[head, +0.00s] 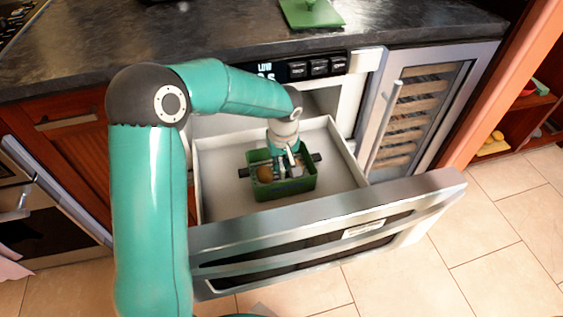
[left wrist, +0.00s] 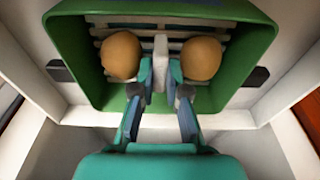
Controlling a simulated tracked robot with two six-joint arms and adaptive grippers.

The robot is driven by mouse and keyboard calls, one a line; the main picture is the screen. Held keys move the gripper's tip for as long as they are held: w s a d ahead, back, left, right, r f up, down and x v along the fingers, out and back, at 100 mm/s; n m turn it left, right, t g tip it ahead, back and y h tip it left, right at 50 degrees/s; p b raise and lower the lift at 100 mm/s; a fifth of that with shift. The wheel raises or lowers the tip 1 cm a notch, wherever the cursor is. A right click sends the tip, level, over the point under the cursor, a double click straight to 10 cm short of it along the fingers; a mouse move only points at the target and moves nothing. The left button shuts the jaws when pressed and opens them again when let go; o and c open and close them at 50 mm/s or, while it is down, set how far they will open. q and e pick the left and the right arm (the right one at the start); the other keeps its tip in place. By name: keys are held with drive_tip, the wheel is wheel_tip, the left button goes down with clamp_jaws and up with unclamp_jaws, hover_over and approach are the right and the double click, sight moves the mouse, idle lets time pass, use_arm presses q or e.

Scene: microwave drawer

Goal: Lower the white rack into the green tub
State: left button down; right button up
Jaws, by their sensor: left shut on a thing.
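The green tub (head: 307,183) stands in the open drawer, with a dark handle on either side. It also shows in the left wrist view (left wrist: 72,45). The white rack (left wrist: 161,60) is a slatted piece with an upright middle grip, inside the tub's walls; I cannot tell if it touches the floor. Two brown round items (left wrist: 121,55) (left wrist: 201,58) sit on it, one on each side of the grip. My left gripper (left wrist: 160,75) is shut on the rack's grip, reaching down into the tub. In the head view the gripper (head: 287,165) hides part of the rack. My right gripper is not in view.
The pale microwave drawer (head: 222,155) is pulled out, its walls around the tub and its steel front (head: 330,220) nearest me. A green lid (head: 310,14) lies on the dark counter (head: 210,30). A glass-doored cooler (head: 415,105) stands to the right.

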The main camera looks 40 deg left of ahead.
use_arm(q)
drive_tip(key=c, duration=0.7)
unclamp_jaws()
drive_tip(key=shift+r+p, duration=3.05)
drive_tip(key=shift+r, duration=1.5)
